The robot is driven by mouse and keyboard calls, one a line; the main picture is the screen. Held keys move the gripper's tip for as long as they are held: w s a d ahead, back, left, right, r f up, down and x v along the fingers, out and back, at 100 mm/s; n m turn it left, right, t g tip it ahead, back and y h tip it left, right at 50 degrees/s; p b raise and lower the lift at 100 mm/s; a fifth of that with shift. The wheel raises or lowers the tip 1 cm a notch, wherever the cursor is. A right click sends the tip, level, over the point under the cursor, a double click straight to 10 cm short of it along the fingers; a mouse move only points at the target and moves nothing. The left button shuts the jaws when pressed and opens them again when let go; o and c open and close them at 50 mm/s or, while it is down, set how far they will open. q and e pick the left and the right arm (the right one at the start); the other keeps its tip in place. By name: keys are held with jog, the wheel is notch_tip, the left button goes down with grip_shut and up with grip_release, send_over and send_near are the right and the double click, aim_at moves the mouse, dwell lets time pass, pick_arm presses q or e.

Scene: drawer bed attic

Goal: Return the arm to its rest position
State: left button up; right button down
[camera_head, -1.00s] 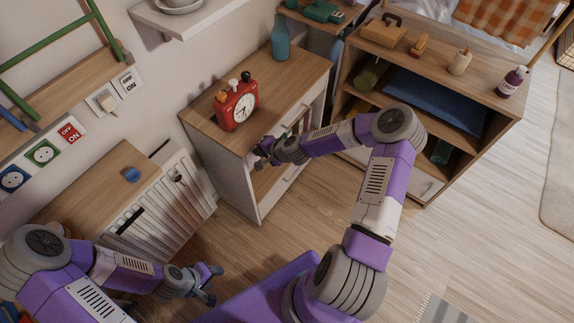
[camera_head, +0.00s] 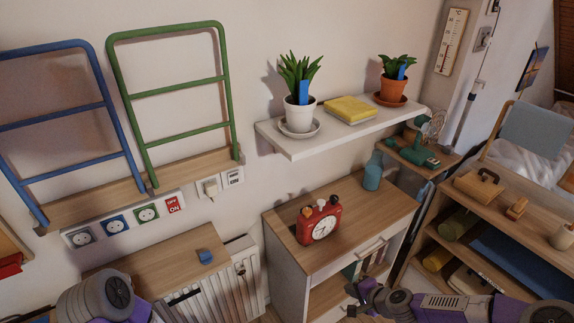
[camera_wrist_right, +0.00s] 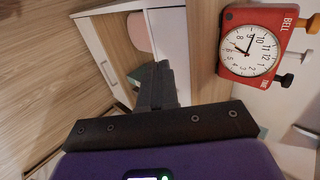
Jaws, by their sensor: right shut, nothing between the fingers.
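My right gripper (camera_head: 358,294) is at the bottom of the head view, in front of the wooden cabinet (camera_head: 285,227). Its dark fingers are shut and empty; they also show in the wrist view (camera_wrist_right: 163,85), with a white drawer front and handle (camera_wrist_right: 108,72) beyond them. The purple and grey right forearm (camera_head: 440,305) comes in from the lower right. My left arm (camera_head: 100,300) shows only in part at the lower left, and its gripper is out of the picture.
A red timer clock (camera_head: 318,222) stands on the cabinet top, close by in the wrist view (camera_wrist_right: 255,45). A blue bottle (camera_head: 373,170) stands behind it. A white radiator (camera_head: 220,288) is at left, and an open shelf unit (camera_head: 470,210) at right.

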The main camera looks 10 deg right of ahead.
jog(key=s+a+f+n+g+y, duration=0.1)
jog(key=s+a+f+n+g, duration=0.2)
jog(key=a, duration=0.4)
jog(key=s+a+f+n+g+y, duration=0.1)
jog(key=s+a+f+n+g, duration=0.15)
jog(key=s+a+f, duration=0.35)
jog(key=s+a+f+n+g+h, duration=0.1)
jog(key=s+a+f+n+g, duration=0.1)
jog(key=s+f+n, duration=0.3)
jog(key=s+a, duration=0.1)
jog(key=s, duration=0.3)
jog(key=shift+s+a+h, duration=0.15)
jog(key=shift+a+h, duration=0.15)
jog(key=shift+a, duration=0.1)
jog(key=shift+g, duration=0.25)
